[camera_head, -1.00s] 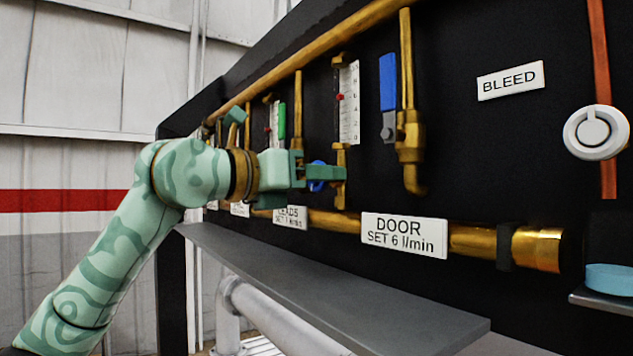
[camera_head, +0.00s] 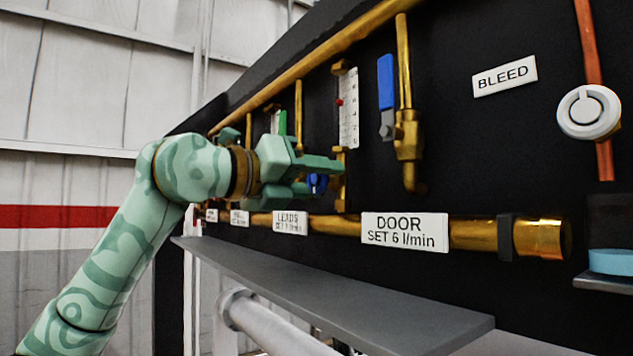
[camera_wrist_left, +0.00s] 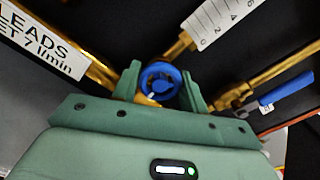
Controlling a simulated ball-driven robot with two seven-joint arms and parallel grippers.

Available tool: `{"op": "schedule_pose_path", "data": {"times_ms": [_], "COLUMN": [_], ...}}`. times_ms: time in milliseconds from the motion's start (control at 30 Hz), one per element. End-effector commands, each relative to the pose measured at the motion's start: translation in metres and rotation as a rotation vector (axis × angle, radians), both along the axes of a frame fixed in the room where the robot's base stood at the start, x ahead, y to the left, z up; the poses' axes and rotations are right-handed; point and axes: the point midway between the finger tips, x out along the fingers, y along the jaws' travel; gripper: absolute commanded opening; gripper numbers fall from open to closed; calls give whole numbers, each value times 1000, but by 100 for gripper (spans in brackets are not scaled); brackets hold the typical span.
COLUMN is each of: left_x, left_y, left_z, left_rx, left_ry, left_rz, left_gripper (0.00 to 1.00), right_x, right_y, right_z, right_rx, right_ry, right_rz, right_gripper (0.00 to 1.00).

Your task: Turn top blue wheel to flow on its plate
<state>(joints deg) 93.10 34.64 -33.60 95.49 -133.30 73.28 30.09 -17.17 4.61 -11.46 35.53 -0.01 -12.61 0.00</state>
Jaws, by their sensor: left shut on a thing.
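A blue wheel (camera_head: 319,182) sits on the brass fitting below the DOOR flow gauge (camera_head: 348,108), a white scale with a red float. My left gripper (camera_head: 322,178) reaches in from the left and is shut on the blue wheel, with a finger above and another below it. The wheel also shows in the left wrist view (camera_wrist_left: 161,80), between the two green fingers, with a pale pointer mark on its face. A white plate (camera_head: 404,232) reads DOOR SET 6 l/min. The exact float reading is too small to tell. My right gripper is out of view.
A blue lever handle (camera_head: 386,82) hangs right of the gauge. A LEADS plate (camera_head: 290,222) is further left, with a green handle (camera_head: 282,122) above. A grey shelf (camera_head: 340,295) juts out below the brass pipe. A BLEED plate (camera_head: 504,76) and round white knob (camera_head: 588,111) are at right.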

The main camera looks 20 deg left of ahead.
Motion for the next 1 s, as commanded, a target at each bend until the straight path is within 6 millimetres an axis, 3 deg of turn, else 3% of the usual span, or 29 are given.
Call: {"op": "schedule_pose_path", "data": {"times_ms": [233, 267, 300, 333, 700, 867, 1000], "left_x": [0, 0, 0, 0, -6, -30, -61], "left_y": [1, 1, 1, 1, 5, 25, 50], "left_z": [2, 2, 2, 2, 0, -2, -3], "left_rx": [-1, -1, -1, -1, -1, 0, -1], "left_ry": [-5, -5, -4, -4, -4, -6, -6], "left_rz": [3, 3, 2, 2, 2, 4, 5], "left_gripper": [20, 51, 63, 65, 65, 65, 65], "right_x": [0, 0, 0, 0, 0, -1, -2], "right_y": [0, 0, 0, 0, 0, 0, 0], "right_z": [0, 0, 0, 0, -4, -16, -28], "right_rx": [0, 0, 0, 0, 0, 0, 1], "right_ry": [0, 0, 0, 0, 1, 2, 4], "right_rz": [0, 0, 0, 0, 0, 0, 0], "right_gripper": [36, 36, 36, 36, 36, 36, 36]}}
